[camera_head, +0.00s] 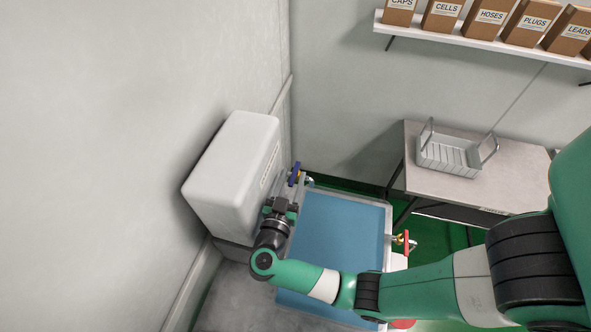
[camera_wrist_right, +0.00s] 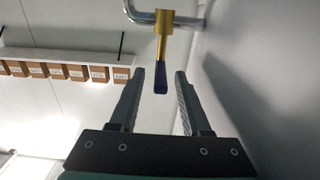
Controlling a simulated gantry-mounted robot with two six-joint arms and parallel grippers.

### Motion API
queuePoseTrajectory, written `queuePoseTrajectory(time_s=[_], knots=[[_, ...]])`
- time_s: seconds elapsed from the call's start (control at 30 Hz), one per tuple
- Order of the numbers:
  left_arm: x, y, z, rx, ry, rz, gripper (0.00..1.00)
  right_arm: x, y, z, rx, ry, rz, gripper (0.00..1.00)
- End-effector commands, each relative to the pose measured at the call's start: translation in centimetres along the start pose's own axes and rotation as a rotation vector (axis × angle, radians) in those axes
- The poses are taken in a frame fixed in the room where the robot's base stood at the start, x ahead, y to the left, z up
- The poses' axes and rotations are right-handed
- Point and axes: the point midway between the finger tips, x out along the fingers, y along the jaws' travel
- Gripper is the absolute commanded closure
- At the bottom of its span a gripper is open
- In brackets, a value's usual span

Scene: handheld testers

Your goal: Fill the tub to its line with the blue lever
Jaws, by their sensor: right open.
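The blue lever (camera_head: 295,175) sits on a tap beside the white wall box, above the back left of the tub (camera_head: 389,225). The tub has a pale rim and a flat blue inside; I cannot tell if that is water, and I cannot make out a fill line. My right gripper (camera_head: 284,206) is open, just in front of the blue lever. In the right wrist view, the blue lever (camera_wrist_right: 161,80) hangs from a yellow tap body, with its tip between the open fingertips (camera_wrist_right: 160,78), apparently touching neither. My left gripper is out of view.
A white box (camera_head: 232,170) on the left wall stands close beside my right gripper. A red-handled tap (camera_head: 406,241) is at the tub's right side. A table (camera_head: 500,185) with a wire basket (camera_head: 448,156) is at the right, below a shelf of labelled boxes (camera_head: 490,20).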

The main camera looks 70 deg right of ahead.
Motion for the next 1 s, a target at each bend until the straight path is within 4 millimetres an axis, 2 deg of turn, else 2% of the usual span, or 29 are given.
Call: queuePoseTrajectory(time_s=[0.1, 0.2, 0.5, 0.77, 1.0], knots=[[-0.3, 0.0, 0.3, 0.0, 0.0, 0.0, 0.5, 2.1, 0.1, 0.2, 0.0, -0.001, 0.004, 0.53], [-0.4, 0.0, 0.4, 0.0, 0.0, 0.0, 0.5, 3.0, 0.0, 0.1, -0.001, -0.001, 0.002, 0.53], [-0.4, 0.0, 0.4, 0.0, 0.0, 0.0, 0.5, 3.3, 0.0, 0.0, -0.001, 0.0, -0.002, 0.53], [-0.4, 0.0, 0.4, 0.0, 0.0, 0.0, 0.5, 3.3, 0.0, 0.0, -0.001, 0.0, -0.001, 0.99], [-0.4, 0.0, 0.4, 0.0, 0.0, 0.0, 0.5, 3.3, 0.0, 0.0, -0.001, 0.0, -0.001, 1.0]])
